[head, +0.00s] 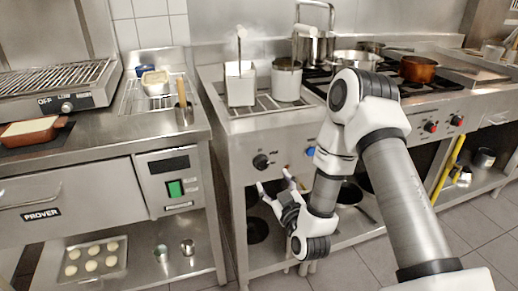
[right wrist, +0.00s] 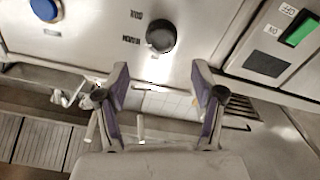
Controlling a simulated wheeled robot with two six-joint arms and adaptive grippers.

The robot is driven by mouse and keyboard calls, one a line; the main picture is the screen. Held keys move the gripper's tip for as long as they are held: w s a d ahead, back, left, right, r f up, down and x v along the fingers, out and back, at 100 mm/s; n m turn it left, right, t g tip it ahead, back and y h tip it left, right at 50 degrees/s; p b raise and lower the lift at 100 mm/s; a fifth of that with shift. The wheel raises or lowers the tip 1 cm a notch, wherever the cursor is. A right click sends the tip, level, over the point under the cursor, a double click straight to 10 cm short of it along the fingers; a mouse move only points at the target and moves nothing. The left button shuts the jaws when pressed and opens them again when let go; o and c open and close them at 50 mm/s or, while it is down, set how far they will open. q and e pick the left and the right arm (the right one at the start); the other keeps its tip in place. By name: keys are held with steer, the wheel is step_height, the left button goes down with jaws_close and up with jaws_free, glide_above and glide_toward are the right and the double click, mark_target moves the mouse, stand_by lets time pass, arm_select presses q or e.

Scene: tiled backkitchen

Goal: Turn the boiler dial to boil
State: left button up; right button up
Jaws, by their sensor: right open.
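The boiler dial (head: 261,161) is a round black knob on the steel front panel, below the steaming white basket. In the right wrist view the dial (right wrist: 161,36) stands ahead of my gripper, slightly above the gap between the fingertips. Small upside-down lettering is printed beside it there; I cannot tell which way its pointer faces. My right gripper (head: 274,184) is open and empty, just below and right of the dial in the head view. Its two purple-lined fingers (right wrist: 160,78) are spread wide, apart from the dial. My left gripper is out of view.
A blue knob (head: 311,151) sits right of the dial on the same panel. Red knobs (head: 430,127) are farther right. A green switch (head: 175,189) is on the prover at left. White basket (head: 240,84) and metal pot (head: 287,80) stand above. Tiled floor lies in front.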

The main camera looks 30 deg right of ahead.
mark_target(263, 167)
steer(key=x, duration=0.7)
steer(key=shift+w+f, duration=0.3)
steer(key=shift+w, duration=0.05)
steer(key=c, duration=1.1)
